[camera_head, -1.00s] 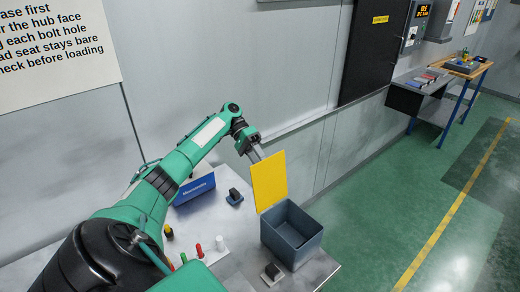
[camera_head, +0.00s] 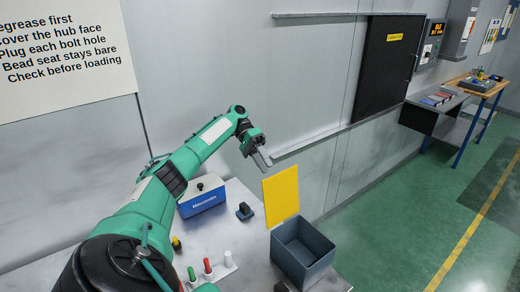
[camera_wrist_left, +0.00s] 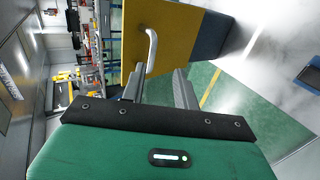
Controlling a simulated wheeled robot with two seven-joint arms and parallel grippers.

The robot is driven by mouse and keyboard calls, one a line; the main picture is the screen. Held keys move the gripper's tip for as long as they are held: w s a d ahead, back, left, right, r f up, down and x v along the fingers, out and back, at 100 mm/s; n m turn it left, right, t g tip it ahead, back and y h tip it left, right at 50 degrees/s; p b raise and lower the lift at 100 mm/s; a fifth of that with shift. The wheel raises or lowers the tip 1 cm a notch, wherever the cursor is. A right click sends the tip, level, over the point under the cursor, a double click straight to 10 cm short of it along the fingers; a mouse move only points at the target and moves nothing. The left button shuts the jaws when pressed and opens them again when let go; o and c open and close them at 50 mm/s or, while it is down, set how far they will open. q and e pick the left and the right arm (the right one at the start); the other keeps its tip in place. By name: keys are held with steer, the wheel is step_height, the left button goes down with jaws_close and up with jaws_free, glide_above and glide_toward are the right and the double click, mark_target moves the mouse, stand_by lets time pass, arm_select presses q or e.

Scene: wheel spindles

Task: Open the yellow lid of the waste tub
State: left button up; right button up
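The waste tub (camera_head: 306,262) is a dark grey open box on the bench, and its inside shows. Its yellow lid (camera_head: 281,195) stands up at the tub's back edge. In the left wrist view the yellow lid (camera_wrist_left: 185,30) fills the upper middle, with a pale bent handle (camera_wrist_left: 152,48) on its face. My left gripper (camera_head: 265,160) is just above and left of the lid's top edge in the head view. In the left wrist view its two fingers (camera_wrist_left: 159,85) are apart, with nothing held between them. My right gripper is out of view.
A grey wall with a ledge (camera_head: 310,138) runs behind. Open green floor (camera_head: 400,230) lies to the right.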

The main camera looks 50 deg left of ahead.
arm_select(q)
steer(key=shift+v, duration=1.35)
